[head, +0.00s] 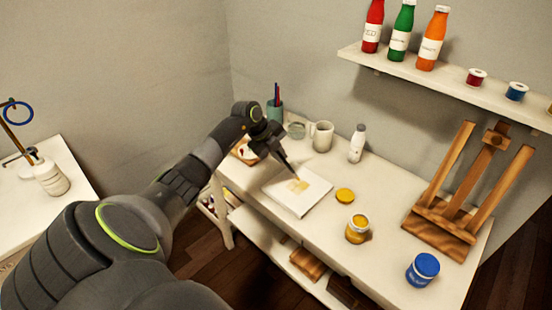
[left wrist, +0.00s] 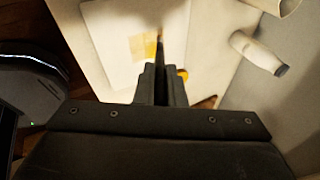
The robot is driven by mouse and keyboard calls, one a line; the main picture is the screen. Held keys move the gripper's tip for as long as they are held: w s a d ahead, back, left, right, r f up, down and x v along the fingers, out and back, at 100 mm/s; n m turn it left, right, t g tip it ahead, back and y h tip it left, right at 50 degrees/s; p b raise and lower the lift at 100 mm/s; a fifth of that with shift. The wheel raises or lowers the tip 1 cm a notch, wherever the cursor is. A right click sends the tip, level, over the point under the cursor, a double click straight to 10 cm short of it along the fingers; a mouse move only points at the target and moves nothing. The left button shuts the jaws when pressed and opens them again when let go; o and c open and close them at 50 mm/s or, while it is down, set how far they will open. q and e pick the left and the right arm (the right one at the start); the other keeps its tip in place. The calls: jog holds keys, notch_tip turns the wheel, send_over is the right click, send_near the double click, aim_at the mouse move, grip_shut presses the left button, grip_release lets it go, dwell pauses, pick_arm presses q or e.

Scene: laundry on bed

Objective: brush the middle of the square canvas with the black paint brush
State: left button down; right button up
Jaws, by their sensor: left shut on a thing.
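The square canvas (head: 312,199) is white and lies flat on the white table, with a yellow-tan painted patch (head: 298,186) at its middle. My left gripper (head: 282,156) is above the canvas's far left part, shut on the dark paint brush (left wrist: 158,52). The brush slants down, and its tip is over or at the patch; I cannot tell whether it touches. In the left wrist view the canvas (left wrist: 105,40) lies beyond the fingers (left wrist: 162,85), which hide part of the brush. My right gripper is not in view.
An open yellow paint jar (head: 357,230) and its yellow lid (head: 345,195) stand right of the canvas. A mug (head: 322,136), a white bottle (head: 357,143) and a brush cup (head: 275,109) stand at the back. A blue jar (head: 423,270) and wooden easel (head: 447,228) are at right.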

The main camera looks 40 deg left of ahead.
pick_arm(q)
jog(key=shift+w+r+p, duration=0.1)
jog(key=shift+r+p, duration=0.25)
jog(key=shift+p, duration=0.15)
notch_tip(320, 180, up, 6)
jog(key=p, duration=0.5)
jog(key=shift+r, duration=0.15)
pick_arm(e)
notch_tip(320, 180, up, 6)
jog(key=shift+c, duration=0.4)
